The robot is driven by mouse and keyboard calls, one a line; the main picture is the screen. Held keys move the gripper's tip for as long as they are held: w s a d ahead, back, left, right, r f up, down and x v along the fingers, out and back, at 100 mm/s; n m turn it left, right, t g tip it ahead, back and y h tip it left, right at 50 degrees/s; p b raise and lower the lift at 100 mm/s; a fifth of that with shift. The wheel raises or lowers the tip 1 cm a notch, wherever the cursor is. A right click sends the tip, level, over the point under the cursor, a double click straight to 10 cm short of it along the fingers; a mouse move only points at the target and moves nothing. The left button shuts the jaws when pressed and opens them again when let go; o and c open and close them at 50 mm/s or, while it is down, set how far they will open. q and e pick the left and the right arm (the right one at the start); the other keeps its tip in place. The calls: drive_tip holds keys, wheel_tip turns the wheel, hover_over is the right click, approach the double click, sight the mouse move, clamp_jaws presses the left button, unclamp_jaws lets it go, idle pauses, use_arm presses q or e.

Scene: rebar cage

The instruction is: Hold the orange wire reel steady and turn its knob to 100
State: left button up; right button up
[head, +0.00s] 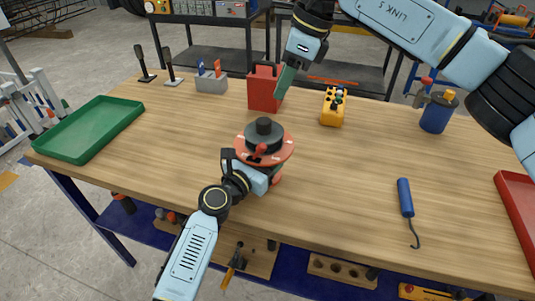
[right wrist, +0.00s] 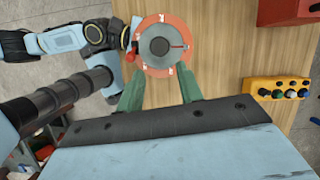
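The orange wire reel (head: 287,148) stands on the wooden table, with a dark knob (head: 264,127) on top and a small red pointer (head: 261,149) near it. In the right wrist view the reel's orange rim (right wrist: 160,18) circles the round dark knob (right wrist: 159,46), and a thin red mark points right. My left gripper (head: 266,172) is at the reel's near side, low under the rim; its fingertips are mostly hidden. My right gripper (head: 283,84) is raised beyond the reel. Its green fingers (right wrist: 160,88) are apart and empty, pointing toward the reel without reaching the knob.
A red box (head: 264,92) and a yellow button box (head: 333,108) stand behind the reel. A green tray (head: 90,130) is at left, a blue canister (head: 437,113) at right. A blue-handled hook (head: 405,198) lies right of the reel. Table between is clear.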

sight(264, 120)
use_arm(q)
clamp_jaws()
use_arm(e)
drive_tip(key=o, duration=0.3)
drive_tip(key=shift+o, duration=0.4)
drive_tip(key=n, duration=0.1)
drive_tip(key=a+n, duration=0.1)
drive_tip(key=n, duration=0.1)
drive_tip(key=n+h, duration=0.1)
drive_tip(key=shift+w+a+r, duration=0.2)
drive_tip(key=shift+w+r, duration=0.1)
drive_tip(key=shift+w, duration=0.05)
drive_tip(key=a+f+n+h, duration=0.1)
drive_tip(key=f+n, duration=0.2)
drive_tip(key=n, duration=0.1)
drive_tip(key=f+n+h, duration=0.1)
drive_tip(key=f+n, duration=0.2)
drive_tip(key=n, duration=0.2)
drive_tip(key=a+f+n+h, duration=0.1)
drive_tip(key=f+n, duration=0.2)
drive_tip(key=n, duration=0.2)
drive_tip(key=shift+a+f+g, duration=0.1)
drive_tip(key=shift+a+g, duration=0.2)
drive_tip(key=shift+a, duration=0.05)
drive_tip(key=shift+c, duration=0.2)
